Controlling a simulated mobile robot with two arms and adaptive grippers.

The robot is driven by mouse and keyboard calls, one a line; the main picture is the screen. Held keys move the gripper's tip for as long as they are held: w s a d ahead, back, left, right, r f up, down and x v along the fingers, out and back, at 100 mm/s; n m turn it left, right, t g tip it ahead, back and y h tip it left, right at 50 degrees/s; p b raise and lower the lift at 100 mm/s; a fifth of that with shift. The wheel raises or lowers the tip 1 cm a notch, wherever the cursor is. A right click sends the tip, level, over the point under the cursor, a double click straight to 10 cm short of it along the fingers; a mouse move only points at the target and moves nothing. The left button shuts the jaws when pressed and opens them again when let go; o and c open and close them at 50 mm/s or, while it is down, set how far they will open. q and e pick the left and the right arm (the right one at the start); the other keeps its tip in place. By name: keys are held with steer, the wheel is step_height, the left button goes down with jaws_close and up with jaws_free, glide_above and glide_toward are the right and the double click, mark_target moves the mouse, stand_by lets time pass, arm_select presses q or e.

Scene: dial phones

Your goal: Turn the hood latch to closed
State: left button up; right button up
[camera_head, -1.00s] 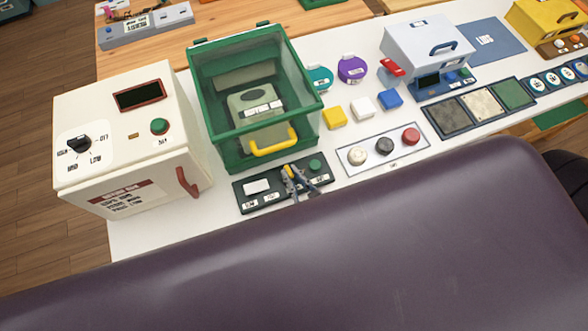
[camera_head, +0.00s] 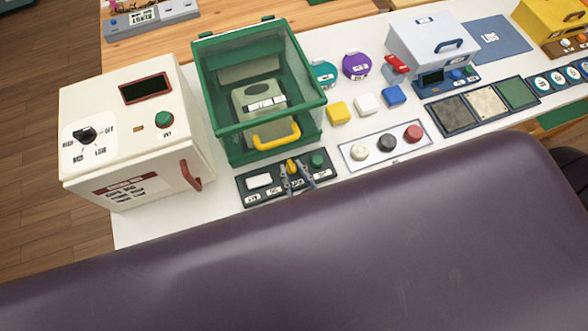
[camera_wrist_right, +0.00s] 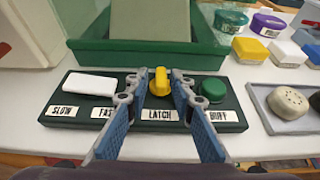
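The hood latch is a yellow knob (camera_head: 291,164) on a dark green panel (camera_head: 247,199) in front of the green hooded box. In the right wrist view the knob (camera_wrist_right: 160,82) points roughly straight away from me, above the "LATCH" label (camera_wrist_right: 159,114). My right gripper (camera_wrist_right: 161,74) has one finger on each side of the knob, close to it. A narrow gap seems to show beside the knob; contact is unclear. The green clear-sided hood (camera_head: 259,88) with its yellow handle (camera_head: 276,136) looks lowered over a device. My left gripper is not in view.
The panel also carries a white button (camera_wrist_right: 90,84) and a green button (camera_wrist_right: 214,89). A white cabinet (camera_head: 130,130) with a red handle stands at left. A tray of round buttons (camera_head: 387,143) lies at right. A dark purple padded surface (camera_head: 300,250) fills the foreground.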

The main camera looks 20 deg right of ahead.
steer(key=shift+d, duration=0.1)
steer(key=v, duration=1.2)
stand_by(0.4)
